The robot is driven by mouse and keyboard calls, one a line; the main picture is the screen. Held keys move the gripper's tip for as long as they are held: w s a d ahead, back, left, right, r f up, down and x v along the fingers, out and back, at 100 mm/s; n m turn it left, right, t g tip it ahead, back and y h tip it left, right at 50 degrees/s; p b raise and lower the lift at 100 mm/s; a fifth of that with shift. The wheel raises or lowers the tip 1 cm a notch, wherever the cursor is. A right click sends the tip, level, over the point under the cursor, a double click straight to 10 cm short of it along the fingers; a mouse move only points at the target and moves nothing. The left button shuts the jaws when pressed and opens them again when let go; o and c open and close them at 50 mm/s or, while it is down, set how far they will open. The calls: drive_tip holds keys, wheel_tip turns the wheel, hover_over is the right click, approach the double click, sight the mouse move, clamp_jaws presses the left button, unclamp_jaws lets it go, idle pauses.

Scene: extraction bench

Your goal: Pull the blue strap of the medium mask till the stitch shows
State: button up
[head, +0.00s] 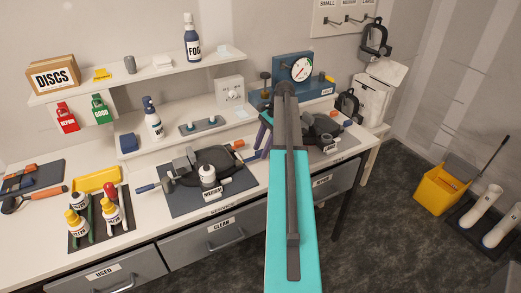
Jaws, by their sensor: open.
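The medium mask (222,160) is a dark, rounded piece lying on a grey mat (236,196) with a MEDIUM label at its front edge. A grey block-like part sits at its left. A small dark blue piece (148,188) sticks out at the mask's left and an orange piece (238,144) at its right; I cannot tell which is the blue strap's end. No stitch can be made out. My gripper (263,138) is partly hidden by my arm; its dark purple fingers show open just right of the mask, apart from it, with nothing seen between them.
Another mask (322,128) lies to the right behind my arm. A gauge box (293,70) stands at the back. Bottles on a dark tray (88,240) stand left. A yellow bucket (442,190) is on the floor.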

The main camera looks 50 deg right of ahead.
drive_tip(key=b+v, duration=0.2)
drive_tip(key=v, duration=1.1)
idle(0.6)
